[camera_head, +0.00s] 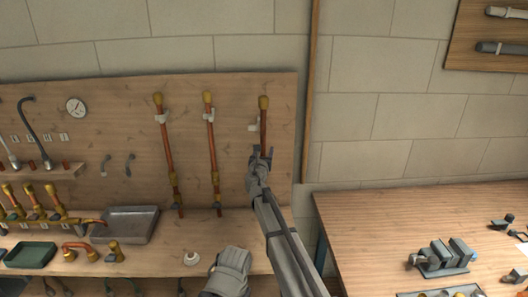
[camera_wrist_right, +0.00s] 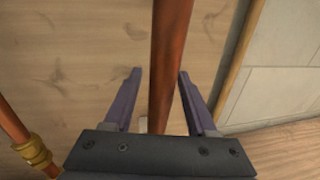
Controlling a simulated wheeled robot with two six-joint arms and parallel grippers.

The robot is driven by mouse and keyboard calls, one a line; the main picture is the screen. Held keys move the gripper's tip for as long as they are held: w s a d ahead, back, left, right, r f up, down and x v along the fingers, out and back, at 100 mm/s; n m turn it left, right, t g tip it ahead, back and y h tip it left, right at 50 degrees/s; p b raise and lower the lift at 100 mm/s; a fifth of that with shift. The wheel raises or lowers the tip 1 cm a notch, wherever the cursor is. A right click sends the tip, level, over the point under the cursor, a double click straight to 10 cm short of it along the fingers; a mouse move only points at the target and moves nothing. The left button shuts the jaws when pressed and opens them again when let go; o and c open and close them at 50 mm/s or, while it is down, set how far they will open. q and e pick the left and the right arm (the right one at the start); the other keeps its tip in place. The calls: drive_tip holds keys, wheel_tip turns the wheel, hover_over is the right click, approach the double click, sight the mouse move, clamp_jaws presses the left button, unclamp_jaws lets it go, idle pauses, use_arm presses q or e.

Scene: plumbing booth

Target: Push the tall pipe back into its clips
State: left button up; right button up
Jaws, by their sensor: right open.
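A copper pipe (camera_head: 263,128) with a brass cap stands upright at the right end of the wooden back panel. A pale clip (camera_head: 253,127) shows just left of its upper part; I cannot tell whether the pipe is seated in it. My right gripper (camera_head: 262,155) is in front of this pipe and hides its lower part. In the right wrist view the pipe (camera_wrist_right: 168,60) runs between the two open fingers (camera_wrist_right: 157,85), with gaps on both sides. A small pale piece (camera_wrist_right: 143,125), perhaps another clip, shows beside it.
Two more copper pipes (camera_head: 167,150) (camera_head: 212,150) stand left on the panel. A wooden post (camera_head: 309,90) stands right of the panel.

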drive_tip(key=shift+c, duration=0.4)
clamp_jaws()
idle(1.0)
